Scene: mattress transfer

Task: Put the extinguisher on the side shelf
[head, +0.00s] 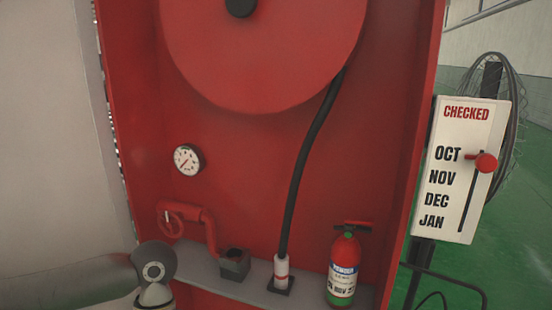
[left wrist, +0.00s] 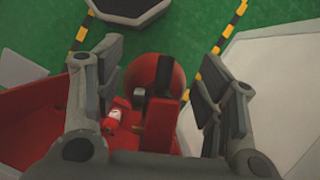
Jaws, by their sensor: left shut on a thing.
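A red extinguisher (head: 343,266) with a white label and green band stands upright at the right end of the grey ledge (head: 210,277) in the red cabinet. In the left wrist view, my left gripper (left wrist: 157,75) is shut on a red rounded thing (left wrist: 168,75) with a dark handle, which looks like another extinguisher seen from above. Its lower part is hidden. In the head view only part of my left arm shows at lower left, and its fingers are out of sight. My right gripper is in neither view.
The cabinet (head: 240,150) also holds a big red reel (head: 265,55), a gauge (head: 187,160), a black hose (head: 305,165) and a red valve pipe (head: 205,220). A "CHECKED" month board (head: 462,170) stands to the right. Green floor shows beyond.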

